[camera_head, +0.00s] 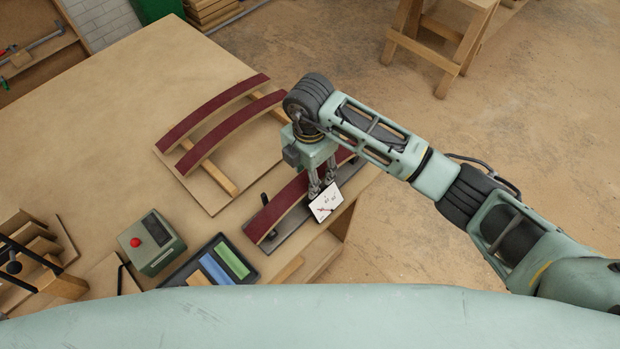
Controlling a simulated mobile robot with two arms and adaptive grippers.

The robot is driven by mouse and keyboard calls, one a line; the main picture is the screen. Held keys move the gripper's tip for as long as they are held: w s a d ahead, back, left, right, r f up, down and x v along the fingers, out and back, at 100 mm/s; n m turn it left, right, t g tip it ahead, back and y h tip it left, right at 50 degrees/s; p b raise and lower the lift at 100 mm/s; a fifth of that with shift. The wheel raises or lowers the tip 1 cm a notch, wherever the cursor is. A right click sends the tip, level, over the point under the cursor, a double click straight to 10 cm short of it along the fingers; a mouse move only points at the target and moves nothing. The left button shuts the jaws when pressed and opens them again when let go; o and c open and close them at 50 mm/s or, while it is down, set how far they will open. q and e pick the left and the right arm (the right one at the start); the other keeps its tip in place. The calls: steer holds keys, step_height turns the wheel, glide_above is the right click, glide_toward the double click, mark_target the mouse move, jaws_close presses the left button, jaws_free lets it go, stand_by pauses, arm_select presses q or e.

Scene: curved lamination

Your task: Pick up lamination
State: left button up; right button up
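Three curved dark red laminations show in the head view. Two, a far one (212,110) and a middle one (230,131), lie on pale wooden strips on a board. The nearest lamination (280,208) sits on a dark grey base at the table's front edge. My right gripper (322,190) points down at this nearest lamination, with its fingertips at the piece, and the gripper hides part of it. Its two fingers show a little apart, but I cannot tell whether they close on the wood. My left gripper is not in view.
A white card (326,202) with markings is beside the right fingertips. A green box with a red button (151,243) and a dark tray with blue and green pieces (207,266) stand to the left. The tabletop's back left (110,120) is clear. A sawhorse (440,45) stands behind.

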steer(key=c, duration=0.9)
